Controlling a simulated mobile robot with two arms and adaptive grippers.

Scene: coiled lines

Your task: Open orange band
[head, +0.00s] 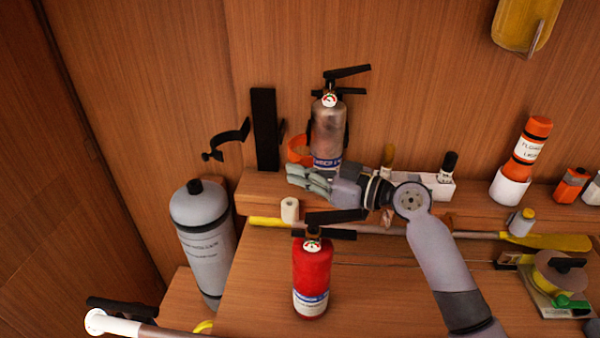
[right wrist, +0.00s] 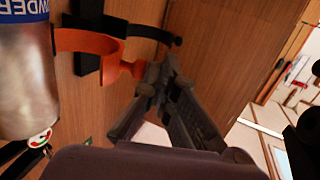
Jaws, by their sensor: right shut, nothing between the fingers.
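The orange band (head: 297,149) is at the left side of the silver extinguisher (head: 327,132) on the back ledge. It curves out to the side, and none of it shows across the extinguisher's front. In the right wrist view the band (right wrist: 88,42) ends in an orange tab close to my fingers. My right gripper (head: 308,180) is in front of and below the band in the head view. Its fingers (right wrist: 150,102) are shut with nothing between them. Whether they touch the tab is unclear. My left gripper is not in view.
A red extinguisher (head: 311,275) stands on the bench below my right gripper. A grey cylinder (head: 204,238) is at left, below an open black strap (head: 230,142). A white roll (head: 290,210) and a yellow-ended paddle (head: 548,241) lie nearby. An orange flare (head: 530,145) is at right.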

